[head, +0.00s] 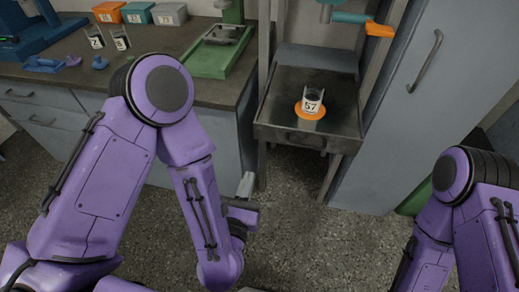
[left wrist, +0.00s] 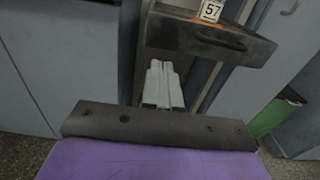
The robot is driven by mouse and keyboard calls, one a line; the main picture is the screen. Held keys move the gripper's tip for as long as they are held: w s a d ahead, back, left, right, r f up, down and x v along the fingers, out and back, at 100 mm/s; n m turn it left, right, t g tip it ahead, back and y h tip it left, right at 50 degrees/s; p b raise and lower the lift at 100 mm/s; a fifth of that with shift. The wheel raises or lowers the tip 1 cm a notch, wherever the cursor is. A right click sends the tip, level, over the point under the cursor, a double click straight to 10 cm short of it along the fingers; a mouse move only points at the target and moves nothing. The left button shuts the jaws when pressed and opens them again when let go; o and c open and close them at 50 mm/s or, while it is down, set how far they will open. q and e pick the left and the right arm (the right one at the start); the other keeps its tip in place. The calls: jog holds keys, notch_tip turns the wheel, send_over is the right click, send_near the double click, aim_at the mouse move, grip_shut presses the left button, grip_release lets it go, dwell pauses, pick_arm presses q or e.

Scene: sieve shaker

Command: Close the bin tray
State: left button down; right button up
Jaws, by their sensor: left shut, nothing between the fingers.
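The bin tray (head: 278,116) is a dark grey metal drawer pulled out from a stand between the counter and the tall cabinet. A clear cup labelled 57 (head: 313,101) stands on an orange disc (head: 299,112) on the tray. In the left wrist view the tray's front with its dark handle (left wrist: 222,40) is at the top right. My left gripper (head: 247,184) is low, in front of and left of the tray, apart from it. Its pale fingers (left wrist: 163,84) are shut and empty. My right gripper is out of view; only the right arm shows.
The counter (head: 150,78) at left holds a green device (head: 215,60), coloured boxes (head: 138,14) and two labelled cups (head: 120,40). A grey cabinet (head: 440,110) with a long handle stands at right. An orange-tipped teal arm (head: 378,29) sticks out above the tray. Floor in front is clear.

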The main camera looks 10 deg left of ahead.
aim_at(261, 133)
pick_arm(q)
jog(key=w+p, duration=0.3)
jog(key=w, duration=0.3)
jog(key=w+p, duration=0.4)
jog(key=w, duration=0.3)
jog(key=shift+w+a+r, duration=0.1)
jog(key=shift+a, duration=0.1)
jog(key=shift+w, duration=0.3)
